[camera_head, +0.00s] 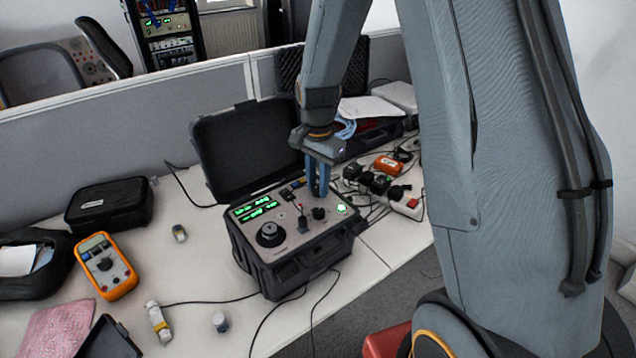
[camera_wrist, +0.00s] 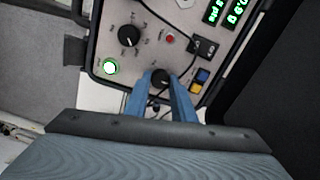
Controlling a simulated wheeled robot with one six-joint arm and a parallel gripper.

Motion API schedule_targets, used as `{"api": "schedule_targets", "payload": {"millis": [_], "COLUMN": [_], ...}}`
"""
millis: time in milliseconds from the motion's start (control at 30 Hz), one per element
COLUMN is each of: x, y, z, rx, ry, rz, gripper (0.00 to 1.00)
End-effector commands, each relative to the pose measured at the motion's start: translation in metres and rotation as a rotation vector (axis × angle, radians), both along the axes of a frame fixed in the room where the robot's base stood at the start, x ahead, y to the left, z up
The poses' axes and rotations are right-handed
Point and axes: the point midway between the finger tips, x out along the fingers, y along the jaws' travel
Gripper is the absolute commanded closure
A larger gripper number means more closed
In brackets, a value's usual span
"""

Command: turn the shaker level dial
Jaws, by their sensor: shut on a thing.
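The calibrator case (camera_head: 305,265) stands open on the table, its panel facing up. My gripper (camera_head: 317,193) reaches down to the panel's back right part. In the wrist view my gripper (camera_wrist: 161,84) has its blue fingers closed around a small black knob (camera_wrist: 160,76), which the fingers partly hide. Another black knob (camera_head: 319,213) is in front of the gripper, and it also shows in the wrist view (camera_wrist: 129,36). A large black dial (camera_head: 270,234) is at the panel's front left. The labels are too small to tell which is the shaker level dial.
A lit green button (camera_head: 341,209) is right of the knobs. Green displays (camera_head: 257,208) are at the panel's left. The raised lid (camera_head: 245,145) stands behind the panel. Cables and a power strip (camera_head: 408,204) lie to the right. An orange multimeter (camera_head: 105,265) lies at left.

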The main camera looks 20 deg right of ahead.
Motion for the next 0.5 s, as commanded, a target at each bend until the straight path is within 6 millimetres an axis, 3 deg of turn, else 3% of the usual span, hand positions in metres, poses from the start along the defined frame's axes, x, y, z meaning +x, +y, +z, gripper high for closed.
{"api": "schedule_targets", "payload": {"millis": [500], "x": [-0.0008], "y": [0.0000], "z": [0.0005], "rx": [0.000], "ry": [0.001], "rz": [0.470], "gripper": [0.99]}}
